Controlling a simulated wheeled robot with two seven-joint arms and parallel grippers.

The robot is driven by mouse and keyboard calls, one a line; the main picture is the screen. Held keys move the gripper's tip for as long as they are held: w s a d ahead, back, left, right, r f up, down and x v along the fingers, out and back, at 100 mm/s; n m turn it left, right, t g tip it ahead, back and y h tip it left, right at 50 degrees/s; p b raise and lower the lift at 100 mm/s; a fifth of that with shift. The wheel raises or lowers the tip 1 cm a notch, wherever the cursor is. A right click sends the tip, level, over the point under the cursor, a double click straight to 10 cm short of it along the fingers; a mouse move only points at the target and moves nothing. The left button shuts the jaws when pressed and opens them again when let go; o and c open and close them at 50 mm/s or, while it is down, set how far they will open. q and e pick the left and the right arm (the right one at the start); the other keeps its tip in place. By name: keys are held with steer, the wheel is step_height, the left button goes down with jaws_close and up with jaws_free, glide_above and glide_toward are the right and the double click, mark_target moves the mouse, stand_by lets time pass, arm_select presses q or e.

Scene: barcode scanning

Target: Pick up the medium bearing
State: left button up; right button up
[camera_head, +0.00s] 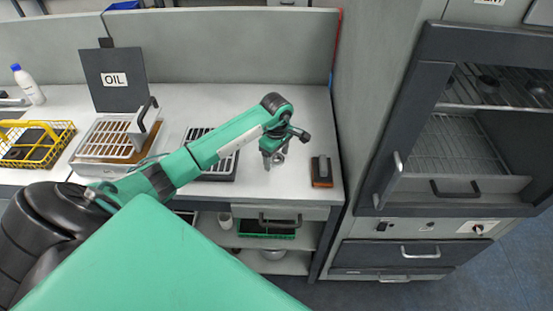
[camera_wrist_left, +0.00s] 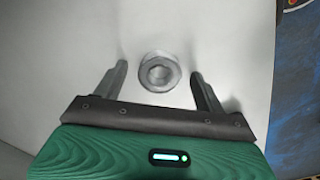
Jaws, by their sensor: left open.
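A metal ring-shaped bearing (camera_wrist_left: 159,87) lies on the white worktop in the left wrist view. It shows between the two fingertips of my left gripper (camera_wrist_left: 159,70), with a visible gap on both sides. The fingers are open and hold nothing. In the head view my left gripper (camera_head: 272,155) points down over the worktop, and the bearing (camera_head: 279,158) shows small and partly hidden right at its fingers. I cannot tell the exact height of the fingertips over the worktop. My right gripper is not in view.
An orange and black block (camera_head: 322,172) lies right of the gripper on the worktop (camera_head: 300,115). A dark tray with a grate (camera_head: 222,168) is left of it, partly behind my arm.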

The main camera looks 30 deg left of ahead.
arm_select(q)
steer(key=c, duration=1.1)
steer(key=shift+r, duration=0.1)
steer(key=shift+c, duration=0.2)
